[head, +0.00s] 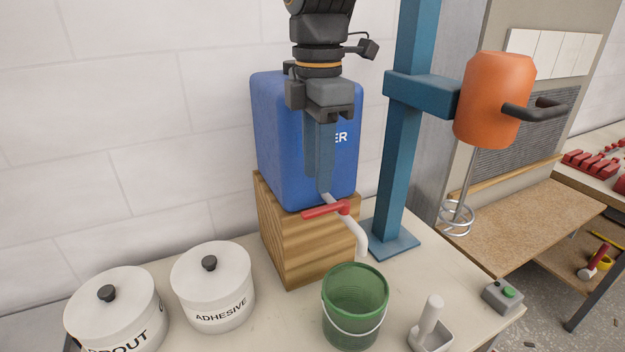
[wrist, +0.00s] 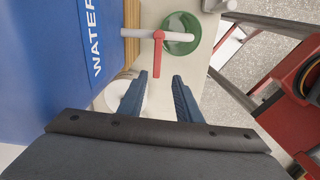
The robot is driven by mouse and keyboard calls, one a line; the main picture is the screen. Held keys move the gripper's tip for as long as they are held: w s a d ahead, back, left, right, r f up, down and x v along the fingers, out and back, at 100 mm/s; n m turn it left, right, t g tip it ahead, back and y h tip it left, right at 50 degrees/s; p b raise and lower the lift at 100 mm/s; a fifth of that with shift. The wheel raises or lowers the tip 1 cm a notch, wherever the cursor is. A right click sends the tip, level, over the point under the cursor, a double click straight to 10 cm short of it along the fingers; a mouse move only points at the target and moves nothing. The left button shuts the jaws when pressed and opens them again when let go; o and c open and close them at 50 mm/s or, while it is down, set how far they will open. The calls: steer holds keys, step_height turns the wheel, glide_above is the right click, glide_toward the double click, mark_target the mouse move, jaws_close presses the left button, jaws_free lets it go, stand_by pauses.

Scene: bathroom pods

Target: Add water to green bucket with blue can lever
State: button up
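The blue can (head: 285,130), marked with white letters, stands on a wooden block. It also shows at left in the wrist view (wrist: 45,70). Its red lever (head: 322,211) sits on a white spout (head: 352,232) and points left in the head view. In the wrist view the lever (wrist: 158,60) points toward my gripper. The green bucket (head: 355,310) stands upright on the bench below the spout's end; its top shows in the wrist view (wrist: 182,36). My gripper (wrist: 160,76) is open and empty, its fingertips near the lever's free end. In the head view my gripper (head: 318,184) hangs before the can.
White lidded pots, one marked ADHESIVE (head: 212,290) and another (head: 115,310), stand left. A blue stand (head: 400,150) with an orange mixer (head: 495,100) is on the right. A white tool (head: 430,325) and a grey switch box (head: 503,295) lie right of the bucket.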

mark_target(314, 210)
steer(key=shift+w+a+r+n, duration=0.2)
steer(key=shift+a+r+n, duration=0.05)
steer(key=shift+r+n, duration=0.1)
steer(key=shift+w+f, duration=0.1)
steer(key=shift+f, duration=0.1)
step_height(314, 210, down, 7)
steer(key=shift+a+f+p, duration=0.1)
steer(key=shift+p, duration=1.1)
jaws_close()
